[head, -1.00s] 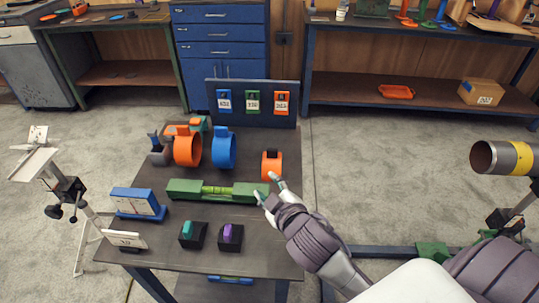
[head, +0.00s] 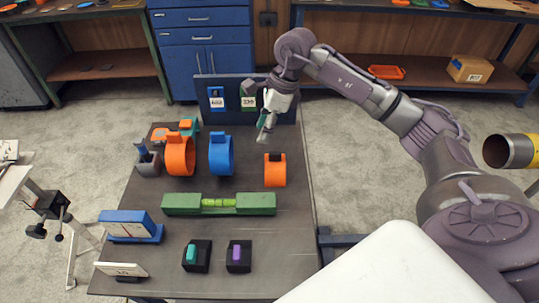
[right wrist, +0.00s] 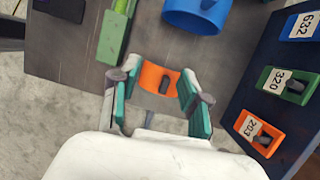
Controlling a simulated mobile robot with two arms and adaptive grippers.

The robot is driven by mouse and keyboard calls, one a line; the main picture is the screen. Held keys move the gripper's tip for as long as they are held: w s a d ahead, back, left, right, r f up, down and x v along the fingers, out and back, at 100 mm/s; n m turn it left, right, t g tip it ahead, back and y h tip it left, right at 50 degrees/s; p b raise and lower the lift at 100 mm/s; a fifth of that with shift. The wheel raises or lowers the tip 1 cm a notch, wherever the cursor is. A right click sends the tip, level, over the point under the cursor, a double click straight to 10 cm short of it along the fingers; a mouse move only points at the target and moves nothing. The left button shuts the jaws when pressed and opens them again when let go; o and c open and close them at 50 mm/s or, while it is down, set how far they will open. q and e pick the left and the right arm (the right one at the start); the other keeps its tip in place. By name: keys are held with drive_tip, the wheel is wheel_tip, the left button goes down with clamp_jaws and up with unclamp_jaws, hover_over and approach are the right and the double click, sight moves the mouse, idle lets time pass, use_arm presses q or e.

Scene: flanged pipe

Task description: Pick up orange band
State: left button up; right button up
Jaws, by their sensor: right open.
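A small orange band (head: 274,170) stands on the dark table, right of the blue ring (head: 221,153) and the larger orange ring (head: 179,157). My right gripper (head: 266,130) reaches down from above, behind and slightly left of the small band in the head view. It is open and empty. In the right wrist view the small orange band (right wrist: 158,78) appears between the two teal-padded fingers (right wrist: 155,88). The fingers look above it, and I see no clear contact. My left gripper is not in view.
A green fixture (head: 219,204) lies in front of the rings. A board (right wrist: 290,85) with numbered blue, green and orange tags stands at the table's back, partly hidden by my arm in the head view. Black blocks (head: 197,257) and a blue block (head: 130,226) sit near the front.

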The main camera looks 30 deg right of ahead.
drive_tip(key=h, duration=0.2)
approach(275, 153)
drive_tip(key=f, duration=0.1)
drive_tip(key=f+p, duration=0.1)
drive_tip(key=f, duration=0.2)
drive_tip(key=shift+w+f, duration=0.3)
drive_tip(key=shift+w, duration=0.05)
drive_tip(key=f+p, duration=0.1)
drive_tip(key=f, duration=0.1)
drive_tip(key=a+f+p, duration=0.1)
drive_tip(key=f, duration=0.1)
drive_tip(key=shift+w+f, duration=0.15)
drive_tip(key=shift+f, duration=0.7)
clamp_jaws()
